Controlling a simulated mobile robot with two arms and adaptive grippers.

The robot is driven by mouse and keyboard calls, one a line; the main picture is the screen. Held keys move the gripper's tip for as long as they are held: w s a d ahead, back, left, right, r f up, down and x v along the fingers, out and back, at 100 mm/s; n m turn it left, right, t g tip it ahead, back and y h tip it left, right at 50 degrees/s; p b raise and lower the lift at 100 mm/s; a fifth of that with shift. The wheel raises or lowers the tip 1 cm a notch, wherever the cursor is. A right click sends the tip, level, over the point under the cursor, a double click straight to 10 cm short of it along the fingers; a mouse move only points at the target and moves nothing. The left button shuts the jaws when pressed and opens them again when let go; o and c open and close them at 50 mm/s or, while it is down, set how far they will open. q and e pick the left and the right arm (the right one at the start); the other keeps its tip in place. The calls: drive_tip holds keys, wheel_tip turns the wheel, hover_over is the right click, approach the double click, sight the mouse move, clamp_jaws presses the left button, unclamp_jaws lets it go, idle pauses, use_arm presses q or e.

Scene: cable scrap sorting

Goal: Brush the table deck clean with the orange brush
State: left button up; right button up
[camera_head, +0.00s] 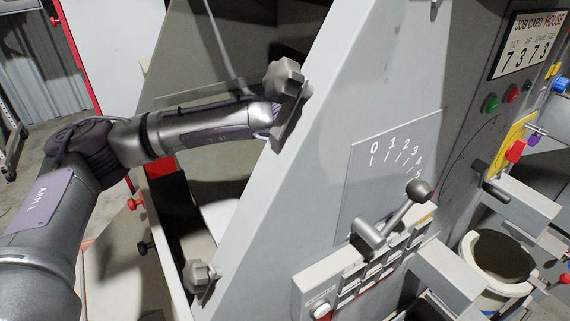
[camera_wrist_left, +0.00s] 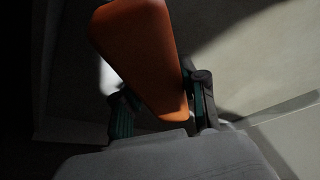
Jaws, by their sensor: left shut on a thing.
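The orange brush (camera_wrist_left: 140,50) fills the upper middle of the left wrist view, dark and in shadow. My left gripper (camera_wrist_left: 160,103) is shut on it, with one finger on each side. The brush's bristles do not show, so I cannot tell whether it touches a surface. A pale, flat surface (camera_wrist_left: 245,65), perhaps the table deck, lies behind it. In the head view my left arm reaches in from the left, and its far end goes behind a large grey slanted panel that hides the gripper and brush. My right gripper is not in view.
The grey panel (camera_head: 270,230) has grey knobs (camera_head: 284,80) on its edge, close to my left arm. A ball-ended lever (camera_head: 420,190) with a numbered scale sticks out of the machine. A round bin (camera_head: 490,285) stands at lower right. A job card sign (camera_head: 524,48) is at upper right.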

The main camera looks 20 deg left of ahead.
use_arm(q)
drive_tip(key=shift+s+d+r+p, duration=0.15)
drive_tip(key=shift+r+p, duration=0.65)
drive_tip(key=shift+r, duration=0.7)
drive_tip(key=shift+s+d+r+p, duration=0.1)
drive_tip(key=shift+r+p, duration=0.7)
drive_tip(key=shift+r, duration=0.65)
drive_tip(key=shift+s+d+r+p, duration=0.15)
drive_tip(key=shift+r+p, duration=0.7)
drive_tip(key=shift+r, duration=0.7)
drive_tip(key=shift+f, duration=0.1)
